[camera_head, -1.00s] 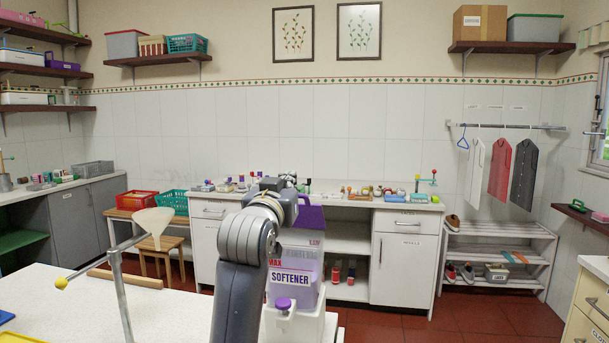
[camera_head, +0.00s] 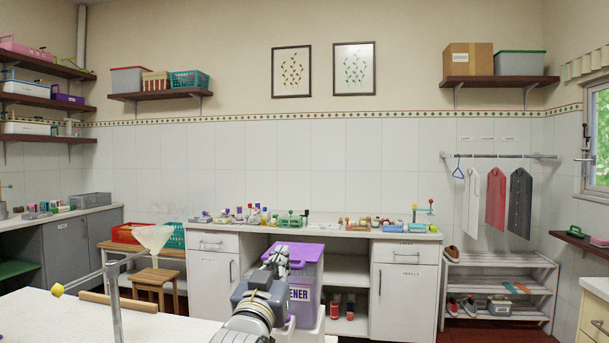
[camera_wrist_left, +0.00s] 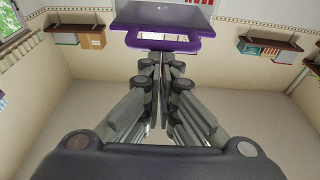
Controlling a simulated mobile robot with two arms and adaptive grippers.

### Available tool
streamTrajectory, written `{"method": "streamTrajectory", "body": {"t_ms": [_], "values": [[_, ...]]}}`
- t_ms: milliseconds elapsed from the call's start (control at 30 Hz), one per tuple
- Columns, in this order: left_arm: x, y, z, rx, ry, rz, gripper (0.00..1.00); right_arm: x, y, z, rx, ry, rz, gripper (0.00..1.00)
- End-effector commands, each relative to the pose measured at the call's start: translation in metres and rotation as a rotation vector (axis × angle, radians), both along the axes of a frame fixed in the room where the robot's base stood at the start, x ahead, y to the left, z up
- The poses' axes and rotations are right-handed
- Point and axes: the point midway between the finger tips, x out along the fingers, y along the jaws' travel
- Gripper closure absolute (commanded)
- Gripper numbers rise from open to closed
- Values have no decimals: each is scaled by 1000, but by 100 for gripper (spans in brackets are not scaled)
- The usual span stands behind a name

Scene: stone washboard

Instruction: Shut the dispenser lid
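The softener dispenser (camera_head: 304,308) is a translucent purple tank with a printed label, standing at the table's far side. Its purple lid (camera_head: 309,252) shows at the top of the tank, with a handle slot at its near edge. I cannot tell whether it sits flush. In the left wrist view the lid (camera_wrist_left: 192,44) shows its purple handle loop just beyond my fingertips. My left gripper (camera_head: 279,252) is in front of the lid's left part, fingers together and empty; it also shows in the wrist view (camera_wrist_left: 162,65). My right gripper is out of view.
A wooden stool (camera_head: 157,281) stands behind. A counter with cabinets (camera_head: 405,285) lies beyond the dispenser.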

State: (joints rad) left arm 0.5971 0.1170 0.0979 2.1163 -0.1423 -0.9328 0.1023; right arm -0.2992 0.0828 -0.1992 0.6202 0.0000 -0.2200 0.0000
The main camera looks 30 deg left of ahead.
Motion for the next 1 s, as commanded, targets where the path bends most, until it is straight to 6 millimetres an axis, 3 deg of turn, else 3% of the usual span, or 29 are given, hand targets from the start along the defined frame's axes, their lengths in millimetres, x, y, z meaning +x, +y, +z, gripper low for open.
{"method": "streamTrajectory", "body": {"t_ms": [33, 300, 767, 1000], "values": [[2, 0, -13, -6, 22, -1, 100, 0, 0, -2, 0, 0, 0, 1], [3, -1, -25, -7, 33, -2, 100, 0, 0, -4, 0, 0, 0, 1], [2, 0, -18, -5, 22, 0, 100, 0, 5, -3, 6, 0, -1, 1], [9, 2, 2, -4, 22, -1, 100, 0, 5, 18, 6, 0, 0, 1]]}}
